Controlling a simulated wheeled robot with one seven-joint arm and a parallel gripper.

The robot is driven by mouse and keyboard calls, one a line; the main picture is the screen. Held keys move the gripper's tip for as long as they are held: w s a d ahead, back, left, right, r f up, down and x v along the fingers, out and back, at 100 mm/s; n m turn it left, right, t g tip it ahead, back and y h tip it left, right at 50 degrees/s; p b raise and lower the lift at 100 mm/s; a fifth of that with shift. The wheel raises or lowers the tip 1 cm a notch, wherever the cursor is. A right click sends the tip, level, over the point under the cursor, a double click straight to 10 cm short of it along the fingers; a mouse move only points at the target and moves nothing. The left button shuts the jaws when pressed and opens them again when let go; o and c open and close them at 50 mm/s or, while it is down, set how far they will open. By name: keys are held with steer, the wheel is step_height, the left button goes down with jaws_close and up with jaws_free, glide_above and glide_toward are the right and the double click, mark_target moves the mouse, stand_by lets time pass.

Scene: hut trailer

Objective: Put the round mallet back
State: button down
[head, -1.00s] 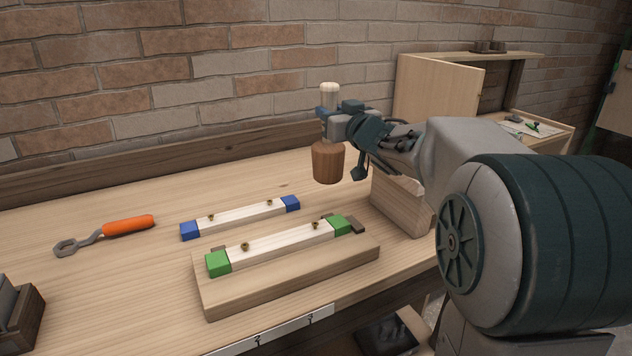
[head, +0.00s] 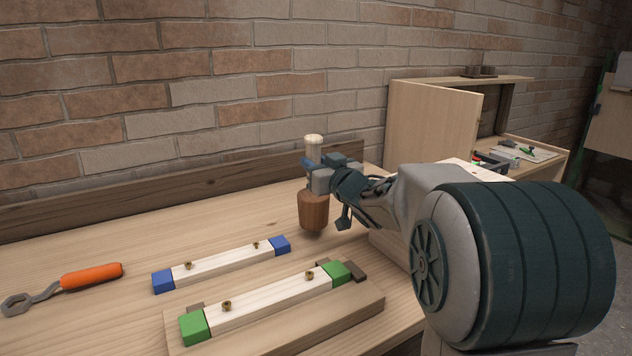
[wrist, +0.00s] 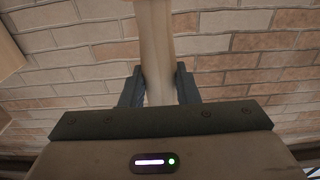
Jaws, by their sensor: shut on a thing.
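The round mallet (head: 313,210) has a brown wooden head and a pale handle. It hangs head down above the bench, near the back, with the handle upright. My gripper (head: 316,176) is shut on the handle, between its top end and the head. In the wrist view my gripper (wrist: 160,88) has one finger on each side of the pale mallet handle (wrist: 155,45); the head is out of sight there. I cannot tell how far the head is above the bench top (head: 90,230).
A bar with blue ends (head: 222,263) lies on the bench. A bar with green ends (head: 265,300) sits on a wooden board (head: 350,313). A wrench with an orange handle (head: 90,276) lies at left. An open wooden cabinet (head: 435,125) stands at the back right, with a brick wall behind.

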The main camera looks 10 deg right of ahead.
steer(key=shift+f, duration=1.35)
steer(key=shift+f+b, duration=0.15)
steer(key=shift+b, duration=0.2)
steer(key=c, duration=1.1)
jaws_free()
steer(key=shift+r, duration=0.2)
steer(key=v, duration=1.2)
steer(key=shift+f+p, duration=0.2)
steer(key=shift+p, duration=0.25)
